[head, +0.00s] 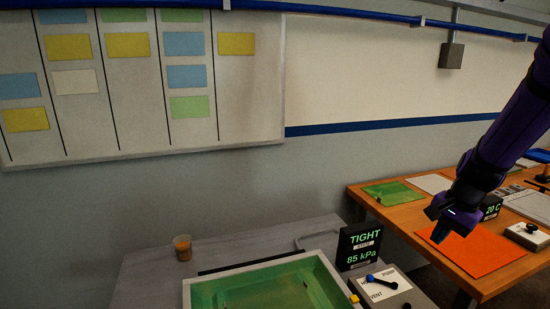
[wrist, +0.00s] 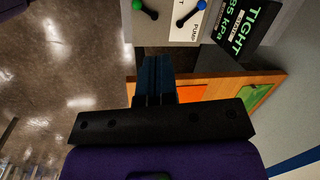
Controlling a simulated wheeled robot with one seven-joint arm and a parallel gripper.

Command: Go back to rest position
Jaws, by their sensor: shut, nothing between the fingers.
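My gripper (head: 436,236) hangs from my purple arm at the right of the head view, in front of the wooden table. It appears above the orange mat's left edge. Its dark fingers are together with nothing between them, as the wrist view also shows (wrist: 156,62). The green resin bath (head: 196,293) stands on the grey bench at the bottom of the head view, left of and apart from my gripper. A black display (head: 361,246) beside it reads TIGHT and 85 kPa. The pump and vent panel (head: 383,287) has a blue-knobbed lever.
A cup of amber liquid (head: 183,248) stands on the grey bench (head: 140,285). The wooden table (head: 408,215) holds an orange mat (head: 478,259), a green sheet (head: 392,192), a 20 C display (head: 491,208) and a white switch box (head: 527,236). A card board (head: 250,100) hangs on the wall.

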